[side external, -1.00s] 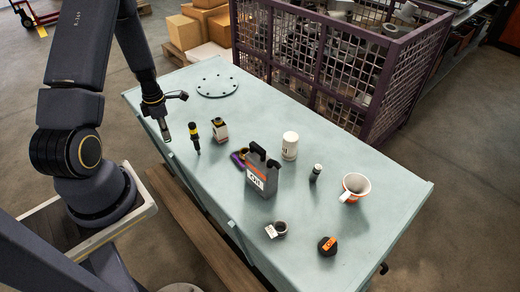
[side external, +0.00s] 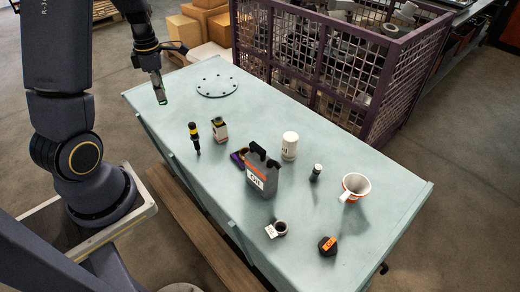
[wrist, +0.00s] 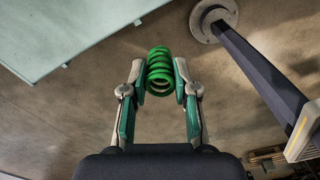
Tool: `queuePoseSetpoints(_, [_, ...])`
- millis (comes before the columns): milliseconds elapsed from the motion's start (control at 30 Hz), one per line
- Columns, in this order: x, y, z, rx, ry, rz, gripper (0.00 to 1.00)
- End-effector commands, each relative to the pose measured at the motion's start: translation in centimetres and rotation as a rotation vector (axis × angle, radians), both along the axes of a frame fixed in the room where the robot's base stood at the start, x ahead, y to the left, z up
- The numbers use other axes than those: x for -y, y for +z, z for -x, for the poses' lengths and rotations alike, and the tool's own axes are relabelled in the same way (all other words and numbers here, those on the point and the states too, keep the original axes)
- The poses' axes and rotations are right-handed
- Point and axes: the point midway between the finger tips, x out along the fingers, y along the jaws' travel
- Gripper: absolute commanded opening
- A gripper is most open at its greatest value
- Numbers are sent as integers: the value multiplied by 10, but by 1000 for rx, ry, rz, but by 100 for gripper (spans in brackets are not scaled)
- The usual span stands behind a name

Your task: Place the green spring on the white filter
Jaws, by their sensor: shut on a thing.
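The green spring (wrist: 160,72) is clamped between the two fingertips of my gripper (wrist: 160,80) in the wrist view. My gripper also shows in the side external view (side external: 161,92), in the air by the far left end of the table, where the spring is mostly hidden by the fingers. The white filter (side external: 290,147) is a white cylinder with dark marking. It stands upright on the table, well to the right of my gripper, behind the grey jug.
The grey jug (side external: 262,173) stands just left of the filter. A flat round plate (side external: 217,86) lies at the back. A purple cage (side external: 335,70) borders the table.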

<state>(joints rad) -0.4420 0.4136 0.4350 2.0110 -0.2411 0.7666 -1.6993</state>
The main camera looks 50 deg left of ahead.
Motion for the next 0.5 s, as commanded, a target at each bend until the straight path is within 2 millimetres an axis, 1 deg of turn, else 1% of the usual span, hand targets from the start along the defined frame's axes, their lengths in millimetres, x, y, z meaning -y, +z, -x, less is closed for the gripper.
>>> queuePoseSetpoints(33, [6,0,-11,-1,-56,0,0])
queuePoseSetpoints(167, [24,0,-41,-2,-223,-2,0])
queuePoseSetpoints(267, [47,0,-70,-2,-391,-3,0])
queuePoseSetpoints(367, [78,0,-103,-3,-598,-4,0])
queuePoseSetpoints(400, [94,0,-117,-4,-691,-3,0])
queuePoseSetpoints(467, [121,0,-137,-3,-834,-2,0])
queuePoseSetpoints(500, [138,-1,-149,-2,-925,-2,0])
